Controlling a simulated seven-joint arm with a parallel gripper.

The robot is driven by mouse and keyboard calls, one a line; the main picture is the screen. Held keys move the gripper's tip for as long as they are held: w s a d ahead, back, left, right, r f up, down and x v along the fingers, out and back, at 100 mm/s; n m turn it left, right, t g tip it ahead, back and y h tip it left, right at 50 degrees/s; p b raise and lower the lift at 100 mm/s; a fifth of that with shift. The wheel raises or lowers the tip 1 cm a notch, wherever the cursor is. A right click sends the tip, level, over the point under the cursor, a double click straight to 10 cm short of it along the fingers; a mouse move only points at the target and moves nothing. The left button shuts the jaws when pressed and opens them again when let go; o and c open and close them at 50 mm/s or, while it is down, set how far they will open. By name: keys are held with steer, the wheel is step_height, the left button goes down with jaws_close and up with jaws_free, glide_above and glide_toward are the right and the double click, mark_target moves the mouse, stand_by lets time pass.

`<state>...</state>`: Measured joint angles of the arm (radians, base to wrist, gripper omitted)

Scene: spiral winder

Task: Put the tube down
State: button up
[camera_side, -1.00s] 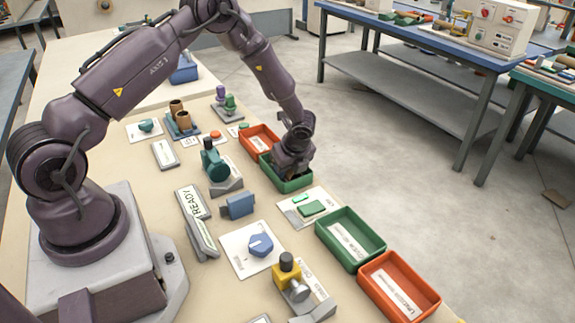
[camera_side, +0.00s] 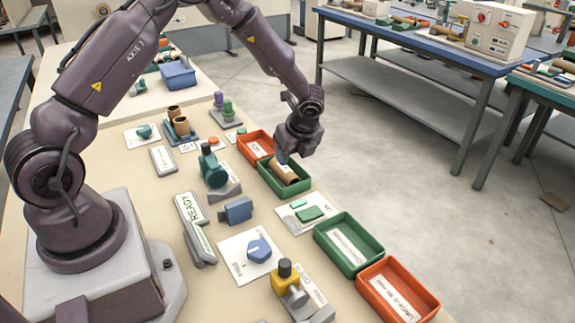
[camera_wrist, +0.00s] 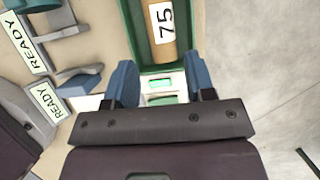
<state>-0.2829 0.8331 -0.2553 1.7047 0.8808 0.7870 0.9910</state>
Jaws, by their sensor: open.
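A tan cardboard tube (camera_side: 284,173) lies in the green tray (camera_side: 301,188) at the table's right edge, in the middle of the side view. In the wrist view the tube (camera_wrist: 165,40) carries a white label reading 75 and lies lengthwise in the green tray (camera_wrist: 134,28). My gripper (camera_side: 288,153) is above the tray in the side view, apart from the tube. In the wrist view the two blue fingers of my gripper (camera_wrist: 163,84) are spread wide with nothing between them.
An orange tray (camera_side: 245,151) adjoins the green one. Another green tray (camera_side: 322,235) and orange tray (camera_side: 362,285) stand nearer the camera. A white plate with a green button (camera_side: 309,213) lies between. A READY sign (camera_side: 190,213) and a blue knob (camera_side: 259,249) are left.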

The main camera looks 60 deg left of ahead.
steer(key=s+d+r+n+t, duration=0.1)
steer(key=s+d+r+n, duration=0.15)
steer(key=r, duration=0.45)
steer(key=s+d+r+n, duration=0.1)
steer(key=s+r+n, duration=0.2)
steer(key=r, duration=0.3)
steer(key=s+d+r+n+t, duration=0.1)
steer(key=s+r+n, duration=0.15)
steer(key=r, duration=0.45)
steer(key=s+d+r+n+t+h, duration=0.1)
steer(key=s+d+r+n+h, duration=0.1)
steer(key=s+n, duration=0.3)
steer(key=s+d+r+n+t+h, duration=0.2)
steer(key=s+d+r+n, duration=0.2)
steer(key=s, duration=0.6)
steer(key=shift+s+n+t, duration=0.3)
steer(key=shift+s+n, duration=0.05)
steer(key=shift+n, duration=0.15)
